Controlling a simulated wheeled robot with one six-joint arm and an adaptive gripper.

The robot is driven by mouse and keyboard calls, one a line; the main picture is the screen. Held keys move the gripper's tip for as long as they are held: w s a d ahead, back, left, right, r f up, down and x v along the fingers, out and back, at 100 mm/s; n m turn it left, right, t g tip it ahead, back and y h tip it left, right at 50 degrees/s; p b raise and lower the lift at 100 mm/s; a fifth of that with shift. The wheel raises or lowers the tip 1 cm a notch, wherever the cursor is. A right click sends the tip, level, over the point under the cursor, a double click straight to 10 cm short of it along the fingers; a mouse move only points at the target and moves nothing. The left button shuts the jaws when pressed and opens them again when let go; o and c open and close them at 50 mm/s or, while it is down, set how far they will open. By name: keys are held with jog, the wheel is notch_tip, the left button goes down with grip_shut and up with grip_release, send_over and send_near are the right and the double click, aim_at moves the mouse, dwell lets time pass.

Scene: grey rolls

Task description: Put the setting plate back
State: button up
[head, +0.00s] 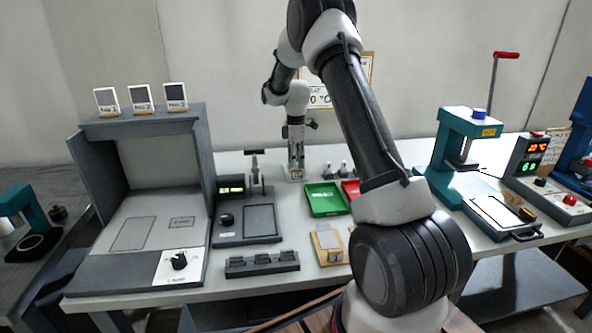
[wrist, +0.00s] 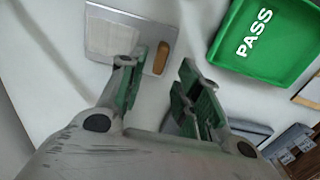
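In the wrist view, a thin metal plate (wrist: 104,14) with a pale square patch and a tan handle piece (wrist: 160,58) lies on the white tabletop; it looks like the setting plate. My gripper (wrist: 157,68) is open, with nothing between its fingers. Its left finger overlaps the plate's lower edge in the picture, beside the tan piece; contact cannot be told. In the head view my gripper (head: 295,163) points down at the back of the table, behind and left of the green tray (head: 325,212). The plate cannot be made out clearly there.
The green PASS tray shows in the wrist view (wrist: 272,71), right of the plate. A red tray (head: 350,189), a tan block (head: 328,242), a dark slotted block (head: 262,264) and a display device (head: 246,238) stand nearby. A teal press (head: 455,150) stands right; a grey booth (head: 90,180) stands left.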

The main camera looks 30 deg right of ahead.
notch_tip(320, 180, up, 7)
jog(key=s+a+r+m+t, duration=0.1)
jog(key=s+a+r+m, duration=0.15)
jog(key=s+r, duration=0.55)
jog(key=s+a+r+m+t, duration=0.1)
jog(key=s+a+r+m, duration=0.15)
jog(key=s+r, duration=0.55)
jog(key=s+a+m+t, duration=0.2)
jog(key=s+m, duration=0.7)
jog(key=s, duration=1.6)
jog(key=shift+s+a, duration=0.3)
